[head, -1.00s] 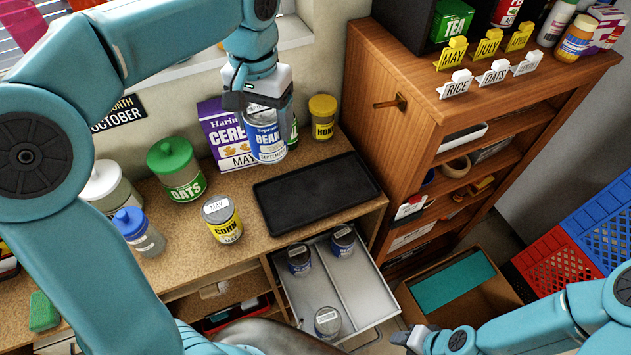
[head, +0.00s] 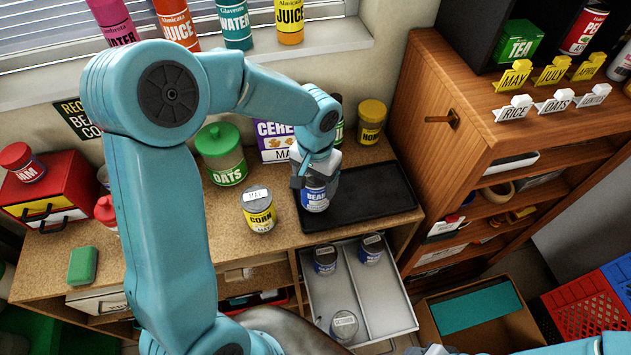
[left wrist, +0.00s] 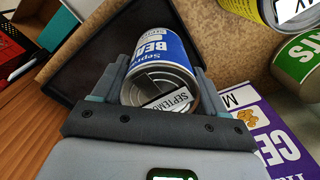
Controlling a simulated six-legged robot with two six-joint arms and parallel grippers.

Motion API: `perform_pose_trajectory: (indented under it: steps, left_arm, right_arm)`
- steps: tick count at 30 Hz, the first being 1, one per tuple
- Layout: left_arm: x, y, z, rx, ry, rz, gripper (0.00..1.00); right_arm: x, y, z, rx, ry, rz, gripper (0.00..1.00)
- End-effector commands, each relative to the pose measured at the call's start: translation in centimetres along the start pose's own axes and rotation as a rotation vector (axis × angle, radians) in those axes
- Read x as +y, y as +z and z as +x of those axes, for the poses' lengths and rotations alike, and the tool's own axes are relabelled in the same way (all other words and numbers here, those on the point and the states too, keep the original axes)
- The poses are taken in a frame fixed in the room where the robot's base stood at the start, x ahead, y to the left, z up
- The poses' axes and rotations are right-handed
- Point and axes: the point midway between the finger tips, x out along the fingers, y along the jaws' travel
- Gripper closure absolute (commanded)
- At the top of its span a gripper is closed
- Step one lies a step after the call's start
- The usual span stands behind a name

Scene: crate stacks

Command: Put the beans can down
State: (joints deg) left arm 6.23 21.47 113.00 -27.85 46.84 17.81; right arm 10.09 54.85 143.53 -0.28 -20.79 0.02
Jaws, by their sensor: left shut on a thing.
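The blue and white beans can (head: 315,200) is upright between the fingers of my left gripper (head: 317,184), at the left end of the black tray (head: 375,203) on the worktop. In the left wrist view the can (left wrist: 166,48) sits between both fingers (left wrist: 157,82), its label and a SEPTEMBER tag showing. The tray (left wrist: 97,62) lies beside and beneath it there. I cannot tell whether the can's base touches the tray. My right gripper (head: 428,350) is barely in view at the bottom edge; its fingers are not clear.
The corn can (head: 258,211) stands left of the tray, the oats jar (head: 221,158) behind it. The cereal box (head: 272,142) and honey jar (head: 371,124) stand behind the tray. An open drawer (head: 378,318) with several cans juts out in front. The tray's right part is clear.

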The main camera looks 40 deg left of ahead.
Motion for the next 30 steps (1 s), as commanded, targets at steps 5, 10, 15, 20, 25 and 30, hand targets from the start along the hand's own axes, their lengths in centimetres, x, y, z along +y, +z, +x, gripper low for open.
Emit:
perform_pose_trajectory:
  steps: [5,10,15,20,25,30]
  left_arm:
    - [0.0,-0.1,1.4,0.002,0.001,-0.001,0.76]
    - [0.0,-0.1,1.4,0.003,0.001,-0.001,0.76]
    - [0.0,-0.1,1.9,0.003,0.000,0.000,0.76]
    - [0.0,-0.1,1.7,0.001,0.001,0.000,0.02]
    - [0.0,-0.1,1.7,0.001,0.000,0.000,0.02]
    - [-0.1,-0.2,0.6,0.006,-0.001,0.000,0.02]
  right_arm:
    - [-0.1,0.0,-0.1,0.001,0.000,0.000,0.57]
    - [-0.1,0.0,-0.1,0.000,0.000,0.000,0.57]
    - [0.1,0.0,0.4,0.000,0.000,0.000,0.57]
    - [0.1,0.0,0.2,0.000,0.000,0.000,0.57]
    - [0.1,0.0,0.1,0.000,0.000,0.000,0.57]
    - [0.0,0.0,0.0,0.001,0.000,0.000,0.57]
